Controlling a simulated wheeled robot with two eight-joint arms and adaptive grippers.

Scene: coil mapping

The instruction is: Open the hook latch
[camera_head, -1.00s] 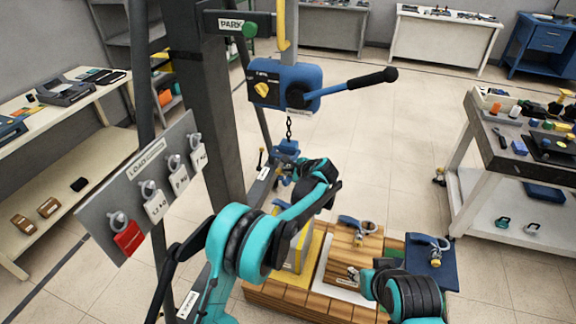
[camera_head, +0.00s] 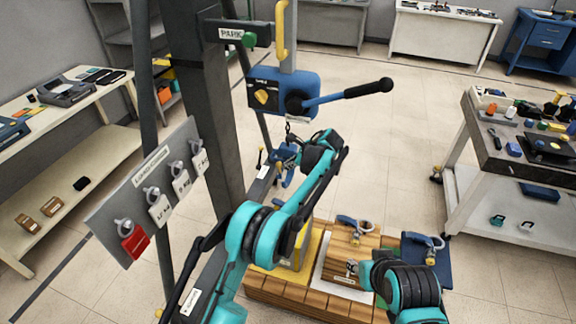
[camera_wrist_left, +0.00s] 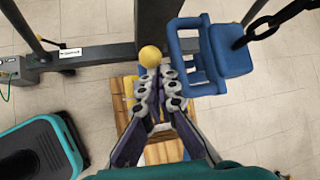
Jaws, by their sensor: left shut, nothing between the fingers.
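The blue hook block (camera_wrist_left: 222,52) hangs from a dark chain (camera_wrist_left: 275,20) in the left wrist view. A blue open frame (camera_wrist_left: 190,58) is on its left side. A yellow ball knob (camera_wrist_left: 150,56) shows left of this frame. My left gripper (camera_wrist_left: 158,72) is shut and empty, with its fingertips right by the knob; I cannot tell whether they touch it. In the head view, my left wrist covers part of the blue hook (camera_head: 288,154) below the winch. My right gripper (camera_head: 352,267) is low over the wooden crate, its fingers too small to read.
The blue winch (camera_head: 284,92) with its black-gripped lever (camera_head: 350,93) is above my left wrist. The load board (camera_head: 150,190) with hanging tags stands at left. A wooden crate (camera_head: 300,298) is below. A tool cart (camera_head: 470,170) stands at right, with clear floor between.

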